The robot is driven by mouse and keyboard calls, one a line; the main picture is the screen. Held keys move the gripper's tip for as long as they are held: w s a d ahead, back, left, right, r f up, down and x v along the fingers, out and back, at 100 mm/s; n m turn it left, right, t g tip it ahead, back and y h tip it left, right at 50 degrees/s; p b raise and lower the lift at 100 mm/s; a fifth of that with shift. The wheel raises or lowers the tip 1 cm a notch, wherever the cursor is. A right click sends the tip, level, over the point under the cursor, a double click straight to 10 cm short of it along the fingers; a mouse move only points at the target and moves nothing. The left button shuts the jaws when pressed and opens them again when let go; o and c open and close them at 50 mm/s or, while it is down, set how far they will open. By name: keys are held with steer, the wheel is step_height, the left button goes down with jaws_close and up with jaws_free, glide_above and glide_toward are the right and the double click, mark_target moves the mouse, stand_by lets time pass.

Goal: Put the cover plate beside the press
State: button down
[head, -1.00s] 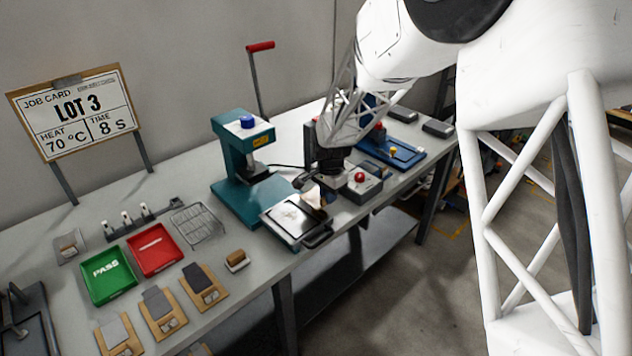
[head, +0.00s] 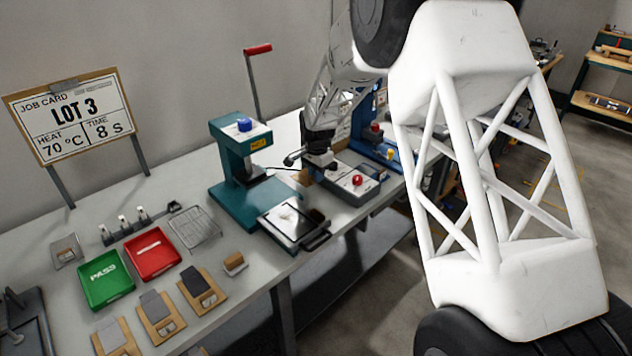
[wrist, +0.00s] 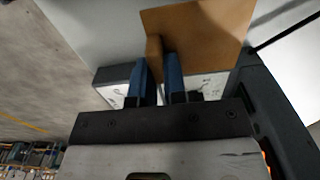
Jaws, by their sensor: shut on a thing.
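The cover plate (wrist: 200,32) is a flat tan-brown sheet with an upright brown grip (wrist: 154,58), seen in the wrist view. My gripper (wrist: 157,78) is shut on this grip, with a blue finger on either side. In the head view my gripper (head: 318,160) is at the back right of the teal press (head: 227,170), above the table by the grey control box. A small tan patch (head: 306,176) shows at the gripper there; most of the plate is hidden. Whether the plate touches the table cannot be told.
The control box (head: 350,182) with a red button stands right of the press. A tray with a dark rim (head: 298,243) lies before the press. A blue machine (head: 378,152) stands further right. Green (head: 105,285) and red (head: 152,255) trays and a wire rack (head: 195,228) are left.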

steer(key=shift+w+a, duration=0.15)
steer(key=shift+w, duration=0.4)
steer(key=shift+f, duration=0.2)
steer(key=shift+f, duration=1.65)
steer(key=shift+f, duration=0.45)
steer(key=c, duration=1.2)
jaws_free()
steer(key=shift+o, duration=0.2)
steer(key=shift+r, duration=0.1)
step_height(320, 180, up, 13)
